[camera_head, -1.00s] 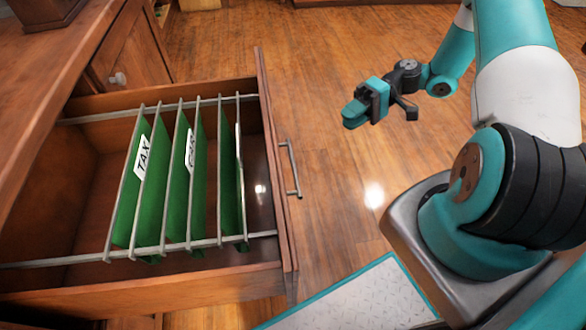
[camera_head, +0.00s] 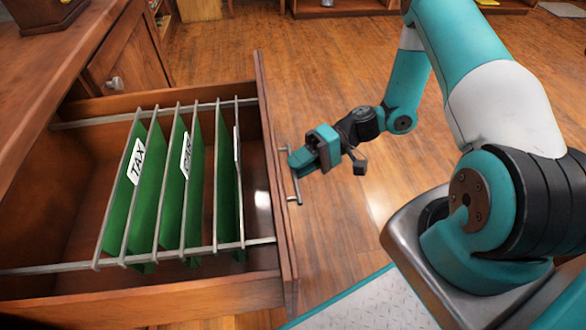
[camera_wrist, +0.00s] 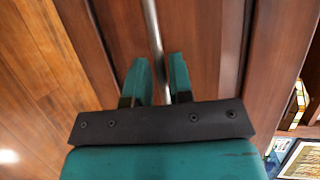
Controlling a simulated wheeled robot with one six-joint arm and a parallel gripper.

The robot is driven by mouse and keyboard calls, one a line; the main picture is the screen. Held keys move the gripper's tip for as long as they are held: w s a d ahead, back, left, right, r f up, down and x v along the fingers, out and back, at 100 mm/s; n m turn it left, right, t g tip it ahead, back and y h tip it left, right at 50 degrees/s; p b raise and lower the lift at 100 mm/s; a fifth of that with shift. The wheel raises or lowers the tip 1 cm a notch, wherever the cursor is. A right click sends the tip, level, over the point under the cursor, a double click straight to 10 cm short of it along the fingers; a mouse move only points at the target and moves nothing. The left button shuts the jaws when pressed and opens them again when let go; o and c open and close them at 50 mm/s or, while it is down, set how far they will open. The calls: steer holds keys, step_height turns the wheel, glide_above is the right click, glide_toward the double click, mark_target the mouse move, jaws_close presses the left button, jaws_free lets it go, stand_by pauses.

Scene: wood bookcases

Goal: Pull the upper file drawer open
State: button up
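The upper file drawer (camera_head: 150,303) stands far open at the left in the head view, with green hanging folders (camera_head: 152,185) on its rails. Its metal bar handle (camera_head: 297,190) is on the drawer front at the right. My gripper (camera_head: 296,162) is at the handle and hides part of it. In the wrist view the two teal fingers (camera_wrist: 158,68) are apart, with the handle bar (camera_wrist: 153,30) running between them. The fingers do not look closed on the bar; contact cannot be told.
A cabinet door with a round knob (camera_head: 115,83) is beyond the drawer. In the wrist view, framed items (camera_wrist: 303,158) stand at the lower right.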

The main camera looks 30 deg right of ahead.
steer(key=shift+s+a+f, duration=0.1)
steer(key=shift+a+f, duration=0.05)
steer(key=shift+a, duration=0.65)
jaws_close()
steer(key=d, duration=0.1)
steer(key=s+d+p, duration=0.1)
steer(key=d, duration=0.3)
steer(key=shift+s+p, duration=0.3)
steer(key=shift+p, duration=0.1)
jaws_free()
steer(key=shift+d, duration=0.1)
